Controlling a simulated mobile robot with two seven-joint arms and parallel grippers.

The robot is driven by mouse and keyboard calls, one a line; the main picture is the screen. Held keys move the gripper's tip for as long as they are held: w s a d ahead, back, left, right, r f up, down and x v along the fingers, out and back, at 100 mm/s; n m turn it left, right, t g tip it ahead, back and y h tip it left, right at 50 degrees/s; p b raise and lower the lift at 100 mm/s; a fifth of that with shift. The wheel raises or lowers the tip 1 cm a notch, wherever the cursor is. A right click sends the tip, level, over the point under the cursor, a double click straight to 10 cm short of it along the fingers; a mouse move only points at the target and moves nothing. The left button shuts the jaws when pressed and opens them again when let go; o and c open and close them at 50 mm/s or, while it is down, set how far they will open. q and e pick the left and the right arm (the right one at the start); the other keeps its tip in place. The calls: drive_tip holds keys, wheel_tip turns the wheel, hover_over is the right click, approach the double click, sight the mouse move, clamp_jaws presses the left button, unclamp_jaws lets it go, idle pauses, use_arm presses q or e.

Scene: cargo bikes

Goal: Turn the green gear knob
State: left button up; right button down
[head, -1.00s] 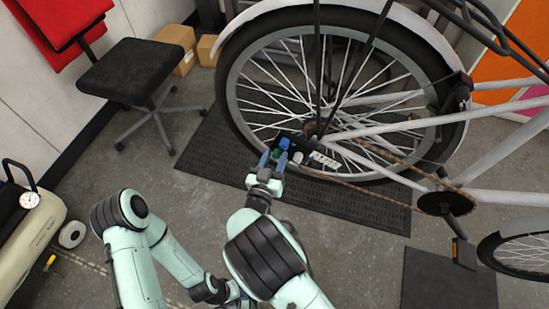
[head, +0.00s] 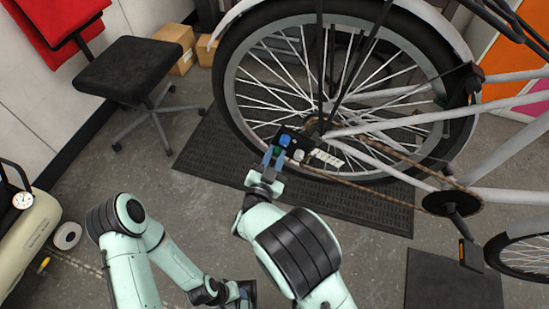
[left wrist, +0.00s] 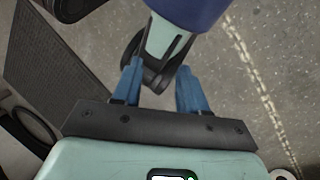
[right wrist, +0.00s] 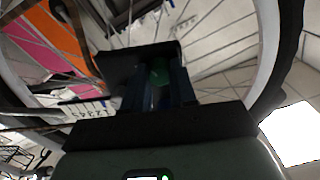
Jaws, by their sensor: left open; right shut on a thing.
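A dark gear box panel (head: 291,141) at the bike's rear hub carries a green knob, a blue knob (head: 284,140) and a pale grey knob (head: 299,155). My right gripper (head: 273,156) is shut on the green knob, mostly hidden by its blue fingers in the head view. In the right wrist view the green knob (right wrist: 159,73) shows in shadow between the fingers (right wrist: 160,88). How far it is turned cannot be told. My left gripper (left wrist: 159,82) is open and empty, low over the floor, with part of my own arm just beyond its fingertips.
The spoked rear wheel (head: 258,87) stands directly behind the panel. A white numbered strip (head: 327,157) lies beside it, with the chain (head: 380,186) to the right. A black mat (head: 215,148) lies below. A chair (head: 133,70) and an air compressor (head: 22,235) stand at left.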

use_arm(q)
drive_tip(key=w+a+f+t+y+b, duration=0.2)
drive_tip(key=w+a+f+t+b, duration=0.25)
drive_tip(key=w+f+b, duration=0.45)
use_arm(e)
drive_tip(key=m+p, duration=0.2)
drive_tip(key=m, duration=0.7)
drive_tip(key=shift+f, duration=0.2)
drive_tip(key=m+b, duration=0.2)
drive_tip(key=m, duration=0.1)
use_arm(q)
drive_tip(key=s+a+f+n+g+b, duration=0.1)
drive_tip(key=s+f+g, duration=0.3)
drive_tip(key=s+f, duration=0.1)
drive_tip(key=shift+s+a, duration=0.35)
drive_tip(key=shift+s, duration=0.45)
use_arm(e)
drive_tip(key=shift+r+m, duration=0.1)
drive_tip(key=shift+m, duration=0.5)
use_arm(q)
drive_tip(key=shift+f, duration=0.1)
use_arm(e)
drive_tip(key=c, duration=0.9)
unclamp_jaws()
